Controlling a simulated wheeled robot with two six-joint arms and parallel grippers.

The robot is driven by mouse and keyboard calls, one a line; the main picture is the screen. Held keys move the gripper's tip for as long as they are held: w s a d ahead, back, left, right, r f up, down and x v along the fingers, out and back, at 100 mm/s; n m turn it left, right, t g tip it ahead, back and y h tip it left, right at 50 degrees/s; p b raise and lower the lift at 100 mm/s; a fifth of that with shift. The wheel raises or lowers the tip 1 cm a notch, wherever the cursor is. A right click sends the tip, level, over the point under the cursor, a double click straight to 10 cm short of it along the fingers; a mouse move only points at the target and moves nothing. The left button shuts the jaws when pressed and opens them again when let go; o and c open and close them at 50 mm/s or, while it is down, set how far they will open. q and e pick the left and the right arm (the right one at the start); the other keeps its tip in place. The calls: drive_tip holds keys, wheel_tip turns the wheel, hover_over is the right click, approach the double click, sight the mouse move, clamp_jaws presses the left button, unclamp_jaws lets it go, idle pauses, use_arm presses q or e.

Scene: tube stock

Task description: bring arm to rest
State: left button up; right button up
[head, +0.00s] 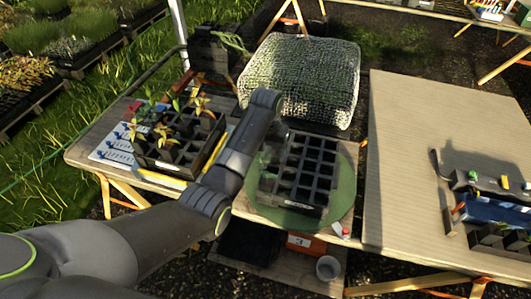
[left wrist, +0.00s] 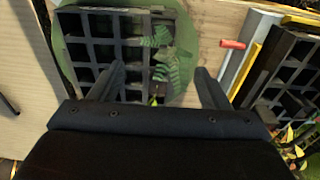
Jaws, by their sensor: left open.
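My left arm comes in from the left, and its left gripper (head: 277,135) is above the far left side of a black cell tray (head: 290,201). The tray sits on a round green mat (head: 343,188). In the left wrist view, the gripper (left wrist: 160,72) is open, its two fingers wide apart with nothing held. Green fern-like seedlings (left wrist: 172,66) stand in cells along one side of the tray (left wrist: 103,52), showing between the fingers. Whether the fingers touch the tray cannot be told. My right gripper is not in view.
A second black tray (head: 176,155) with reddish and yellow seedlings stands at the left. A mesh-covered block (head: 300,75) is behind the mat. A cardboard-coloured table (head: 430,130) at the right holds tools and a blue tray (head: 495,210). A cup (head: 328,268) is below.

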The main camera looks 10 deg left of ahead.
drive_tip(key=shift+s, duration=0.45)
use_arm(q)
drive_tip(key=s+a+f+b, duration=0.3)
drive_tip(key=s+f, duration=0.4)
drive_tip(key=f, duration=0.6)
drive_tip(key=s+a+f+n+b, duration=0.1)
drive_tip(key=s+a+f+b, duration=0.4)
drive_tip(key=f, duration=0.9)
drive_tip(key=s+a+f, duration=0.2)
drive_tip(key=s+f, duration=0.6)
drive_tip(key=f, duration=0.5)
drive_tip(key=s+a+f+b, duration=0.2)
drive_tip(key=s+f, duration=0.4)
drive_tip(key=s, duration=0.5)
drive_tip(key=s+a+f+b, duration=0.2)
drive_tip(key=s+f, duration=0.4)
drive_tip(key=s, duration=0.6)
drive_tip(key=s+a+f+y+b, duration=0.1)
drive_tip(key=s+a+f+b, duration=0.1)
drive_tip(key=s+f, duration=0.4)
drive_tip(key=s+a, duration=0.1)
drive_tip(key=s, duration=0.4)
drive_tip(key=shift+s+a, duration=0.15)
drive_tip(key=shift+a, duration=0.2)
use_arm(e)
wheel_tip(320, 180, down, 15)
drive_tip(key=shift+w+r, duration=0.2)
